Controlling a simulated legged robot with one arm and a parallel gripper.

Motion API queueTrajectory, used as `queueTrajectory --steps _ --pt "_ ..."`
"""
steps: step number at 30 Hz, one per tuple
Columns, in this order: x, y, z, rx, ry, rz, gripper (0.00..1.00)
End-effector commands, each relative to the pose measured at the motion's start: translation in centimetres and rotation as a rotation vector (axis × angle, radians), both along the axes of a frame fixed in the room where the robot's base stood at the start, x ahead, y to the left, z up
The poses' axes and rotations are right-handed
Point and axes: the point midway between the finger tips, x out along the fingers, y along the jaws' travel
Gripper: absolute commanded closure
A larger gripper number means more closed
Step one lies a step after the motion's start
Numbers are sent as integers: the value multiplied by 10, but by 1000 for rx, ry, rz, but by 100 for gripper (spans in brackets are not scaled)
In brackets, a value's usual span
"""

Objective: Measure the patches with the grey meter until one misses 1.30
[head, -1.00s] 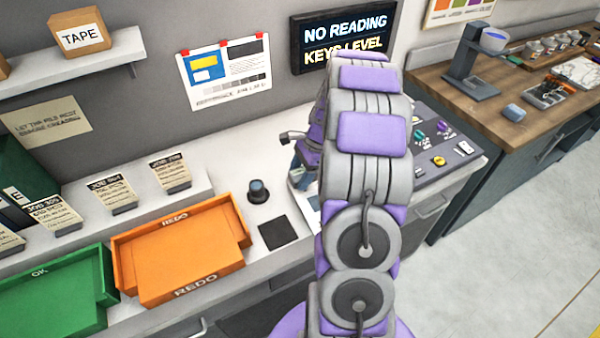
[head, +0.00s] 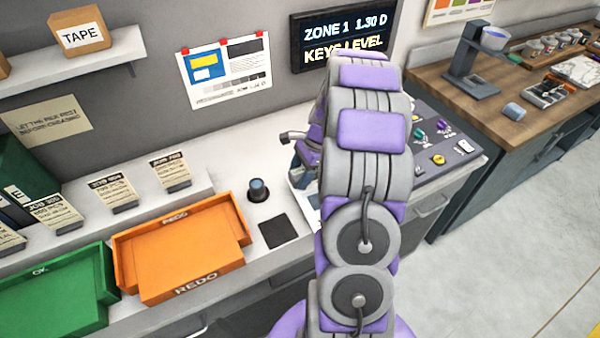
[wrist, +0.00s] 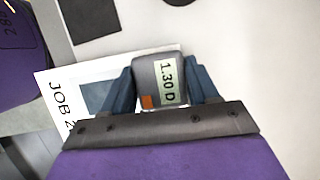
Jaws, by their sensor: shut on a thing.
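The grey meter (wrist: 152,78) is between the blue fingers of my gripper (wrist: 160,88), which is shut on it. Its small display reads 1.30 D, with an orange square beside it. The meter is over a white sheet (wrist: 60,82) marked JOB, its number cut off by my gripper. A dark blue-grey patch (wrist: 98,96) shows on the sheet beside the left finger; other patches are hidden. I cannot tell whether the meter touches the sheet. In the head view my arm hides most of the gripper and sheet. The wall screen (head: 343,38) reads ZONE 1 1.30 D, above KEYS LEVEL.
An orange REDO tray (head: 190,262) and a green OK tray (head: 50,295) stand at left. A dark knob-topped object (head: 258,190) and a black square (head: 278,231) lie between them and my arm. A control panel (head: 440,140) is to the right. Job cards (head: 170,172) stand behind the trays.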

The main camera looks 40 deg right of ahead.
Motion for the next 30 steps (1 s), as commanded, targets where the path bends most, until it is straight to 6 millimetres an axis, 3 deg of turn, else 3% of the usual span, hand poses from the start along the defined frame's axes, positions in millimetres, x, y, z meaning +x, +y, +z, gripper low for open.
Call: queueTrajectory --steps 8,21,30 --pt "0 0 2 0 0 0 73" --pt "0 0 31 -1 0 0 73" --pt "0 0 30 0 0 0 73"
